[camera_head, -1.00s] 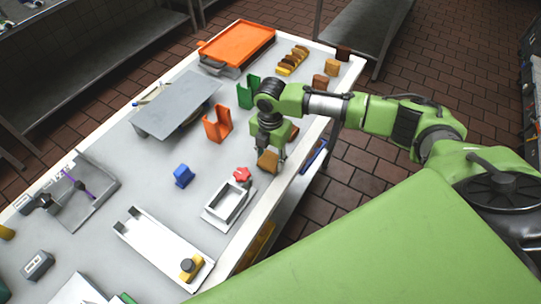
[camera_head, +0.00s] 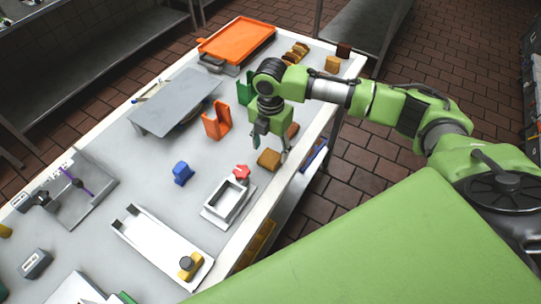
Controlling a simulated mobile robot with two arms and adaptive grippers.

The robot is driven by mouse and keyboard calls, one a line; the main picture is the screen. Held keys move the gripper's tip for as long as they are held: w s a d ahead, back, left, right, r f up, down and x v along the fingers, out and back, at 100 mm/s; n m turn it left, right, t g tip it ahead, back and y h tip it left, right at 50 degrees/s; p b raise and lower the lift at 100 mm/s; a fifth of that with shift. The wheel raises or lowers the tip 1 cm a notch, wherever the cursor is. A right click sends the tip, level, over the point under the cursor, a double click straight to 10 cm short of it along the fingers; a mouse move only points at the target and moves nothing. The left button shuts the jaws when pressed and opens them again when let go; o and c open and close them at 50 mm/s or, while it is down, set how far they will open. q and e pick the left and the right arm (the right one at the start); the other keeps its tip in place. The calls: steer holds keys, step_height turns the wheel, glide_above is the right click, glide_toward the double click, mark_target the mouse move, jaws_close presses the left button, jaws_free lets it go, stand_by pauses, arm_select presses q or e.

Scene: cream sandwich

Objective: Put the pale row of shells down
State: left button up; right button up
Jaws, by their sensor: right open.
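A tan, block-like row (camera_head: 269,159), which I take to be the pale row of shells, lies on the white table (camera_head: 150,190) near its right edge. It is too small to make out single shells. My right gripper (camera_head: 270,144) is open just behind and above the tan row, its fingers pointing down. The fingers look clear of it, though the exact gap is hard to tell. My left gripper is not in view.
A brown piece (camera_head: 293,130) lies just beyond the gripper. A red knob (camera_head: 241,171) and white frame (camera_head: 227,200) stand in front. An orange holder (camera_head: 217,122) and green holder (camera_head: 245,89) stand behind. An orange tray (camera_head: 238,40) lies at the far end.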

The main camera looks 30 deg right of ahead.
mark_target(271, 157)
step_height(271, 157, up, 8)
steer(key=b, duration=0.1)
steer(key=shift+s, duration=0.1)
stand_by(0.6)
